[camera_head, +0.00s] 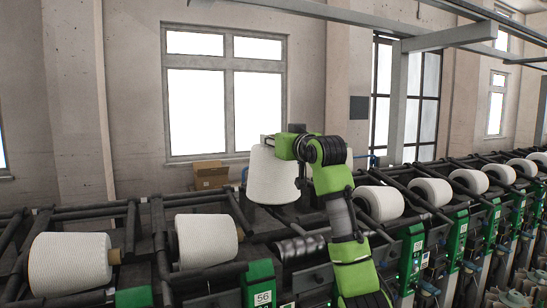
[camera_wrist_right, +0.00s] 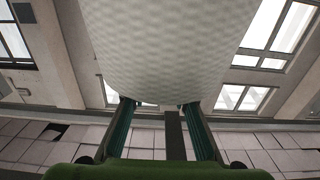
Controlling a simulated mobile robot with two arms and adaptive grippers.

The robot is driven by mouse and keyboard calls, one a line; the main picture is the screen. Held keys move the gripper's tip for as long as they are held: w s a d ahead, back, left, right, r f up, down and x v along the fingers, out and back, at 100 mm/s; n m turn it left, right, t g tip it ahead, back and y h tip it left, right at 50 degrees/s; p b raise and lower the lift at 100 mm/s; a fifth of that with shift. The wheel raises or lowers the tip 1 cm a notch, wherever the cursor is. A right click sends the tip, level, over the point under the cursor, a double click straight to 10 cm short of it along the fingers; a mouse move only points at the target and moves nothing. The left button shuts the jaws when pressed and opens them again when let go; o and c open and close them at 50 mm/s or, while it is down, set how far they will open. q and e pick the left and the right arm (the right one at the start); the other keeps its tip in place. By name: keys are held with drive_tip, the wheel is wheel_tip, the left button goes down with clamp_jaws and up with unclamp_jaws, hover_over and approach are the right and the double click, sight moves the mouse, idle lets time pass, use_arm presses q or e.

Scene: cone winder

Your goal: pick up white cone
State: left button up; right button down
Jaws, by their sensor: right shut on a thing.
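A large white cone (camera_head: 272,176) is held upright above the winder in the head view. My right gripper (camera_head: 288,150) is at its upper end, and the green and grey arm partly covers the cone's right side. In the right wrist view the white cone (camera_wrist_right: 165,50) fills the upper middle, and the two fingers of my right gripper (camera_wrist_right: 160,103) reach to its near end. The exact grip on the cone is hidden by its body. My left gripper is in neither view.
More white cones lie on the winder, two at the left (camera_head: 70,262) (camera_head: 206,241) and several at the right (camera_head: 380,203). Dark rails (camera_head: 240,212) run between the positions. A cardboard box (camera_head: 210,175) stands behind, below a window.

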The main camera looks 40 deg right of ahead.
drive_tip(key=shift+r, duration=0.25)
